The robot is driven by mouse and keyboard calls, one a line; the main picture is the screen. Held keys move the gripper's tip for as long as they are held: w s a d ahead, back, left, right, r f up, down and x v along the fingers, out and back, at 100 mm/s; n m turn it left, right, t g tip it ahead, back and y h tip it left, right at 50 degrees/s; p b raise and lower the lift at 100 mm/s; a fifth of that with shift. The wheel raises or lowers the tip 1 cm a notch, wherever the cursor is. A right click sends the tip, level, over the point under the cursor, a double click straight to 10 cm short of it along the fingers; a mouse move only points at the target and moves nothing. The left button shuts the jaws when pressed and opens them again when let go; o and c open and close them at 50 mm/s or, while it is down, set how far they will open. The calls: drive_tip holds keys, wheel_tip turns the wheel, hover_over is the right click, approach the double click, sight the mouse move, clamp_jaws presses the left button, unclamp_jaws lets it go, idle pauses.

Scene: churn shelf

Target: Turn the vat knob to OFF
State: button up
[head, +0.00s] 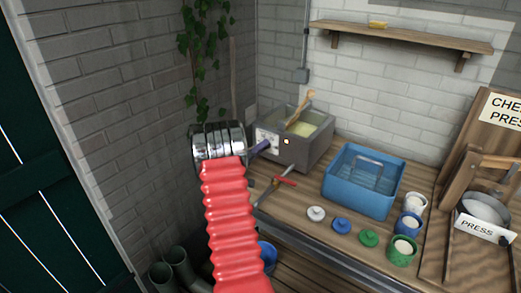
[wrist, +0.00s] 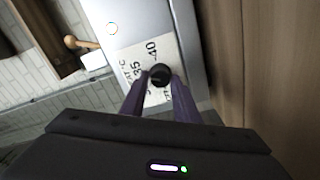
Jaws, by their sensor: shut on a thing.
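The vat (head: 309,152) is a grey box with pale yellow contents and a wooden paddle in it, at the back left of the bench. A small light glows on its front. The black vat knob (wrist: 160,74) sits on a white dial label with 35 and 40 readable in the wrist view. My gripper (wrist: 160,82) has its two purple fingers shut on the knob, one on each side. In the head view my gripper (head: 262,146) reaches the vat's front left; the knob is hidden there. Part of the dial is covered by the fingers, and the OFF mark cannot be made out.
A blue basin (head: 362,181) stands right of the vat. A red-handled tool (head: 284,181) lies in front of the vat. White, blue and green lids and cups (head: 401,251) line the bench front. A wooden press (head: 484,205) stands far right. A shelf (head: 400,37) hangs above.

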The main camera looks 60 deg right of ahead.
drive_tip(key=n, duration=0.6)
drive_tip(key=shift+d+f, duration=0.1)
drive_tip(key=shift+f, duration=0.1)
drive_tip(key=n, duration=0.5)
drive_tip(key=shift+f+n, duration=0.15)
drive_tip(key=shift+n, duration=0.15)
drive_tip(key=n, duration=0.6)
drive_tip(key=shift+s, duration=0.1)
drive_tip(key=n, duration=0.5)
drive_tip(key=shift+s+f, duration=0.1)
drive_tip(key=shift+n, duration=0.4)
drive_tip(key=o, duration=1)
